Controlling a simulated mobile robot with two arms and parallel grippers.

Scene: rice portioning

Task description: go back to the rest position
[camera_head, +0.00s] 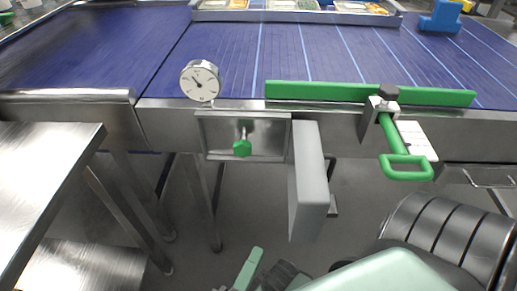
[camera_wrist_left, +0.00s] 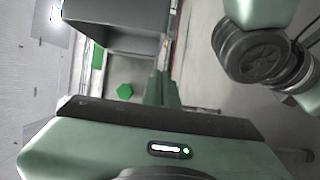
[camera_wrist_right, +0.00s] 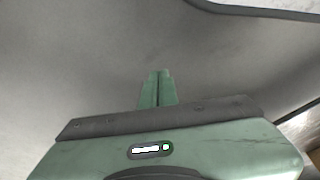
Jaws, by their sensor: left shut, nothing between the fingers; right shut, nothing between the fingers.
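My left gripper (camera_head: 248,266) shows at the bottom middle of the head view, low in front of the conveyor table and clear of it. In the left wrist view its two green fingers (camera_wrist_left: 162,84) are together with nothing between them. A grey box-shaped part and a green knob lie beyond them there. My right gripper (camera_wrist_right: 157,84) shows in its own wrist view, with its fingers together and empty, over a plain grey surface. I cannot make out its fingers in the head view.
The conveyor (camera_head: 290,55) has a blue belt. Its front edge carries a dial (camera_head: 200,81), a green knob (camera_head: 242,147), a grey box (camera_head: 308,180), a green bar (camera_head: 320,91) and a green handle (camera_head: 405,167). A steel table (camera_head: 40,165) stands at left.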

